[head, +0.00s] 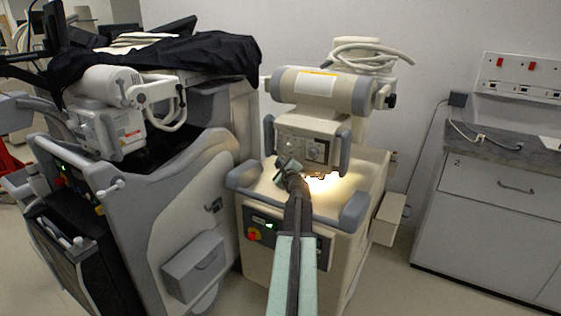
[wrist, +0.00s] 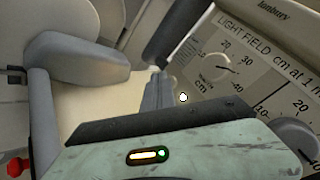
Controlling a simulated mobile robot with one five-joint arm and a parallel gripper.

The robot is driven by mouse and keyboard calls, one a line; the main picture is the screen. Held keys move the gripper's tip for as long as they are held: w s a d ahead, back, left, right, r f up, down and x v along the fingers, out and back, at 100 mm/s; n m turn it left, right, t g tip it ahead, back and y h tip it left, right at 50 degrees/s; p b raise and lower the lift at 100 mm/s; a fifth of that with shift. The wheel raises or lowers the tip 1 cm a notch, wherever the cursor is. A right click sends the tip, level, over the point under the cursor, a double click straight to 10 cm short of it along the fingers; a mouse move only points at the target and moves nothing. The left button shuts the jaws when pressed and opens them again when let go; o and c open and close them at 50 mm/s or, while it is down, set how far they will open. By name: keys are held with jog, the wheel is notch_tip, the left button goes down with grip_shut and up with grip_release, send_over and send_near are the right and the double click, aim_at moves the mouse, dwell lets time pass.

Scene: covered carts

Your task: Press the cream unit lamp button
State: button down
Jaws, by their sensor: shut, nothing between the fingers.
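The cream unit (head: 318,102) stands in the middle of the head view, with a dialled control panel (head: 302,149) on its front. A bright warm glow (head: 325,184) lies on its top deck below the panel. My gripper (head: 283,164) is in front of the panel's lower left part. In the wrist view, my shut, empty fingers (wrist: 158,77) are beside the panel face (wrist: 240,65), marked "LIGHT FIELD". A small bright round button (wrist: 183,97) shows just right of the fingers. I cannot tell whether the fingertips touch the panel.
A grey cart (head: 185,185) under a black cover (head: 165,55) stands close on the left. A grey drawer cabinet (head: 490,210) stands right, with a clear floor gap before it. Grey handles (head: 355,210) edge the cream unit's deck.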

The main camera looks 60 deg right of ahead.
jog(key=shift+a, duration=0.55)
jog(key=a, duration=0.5)
dwell(0.7)
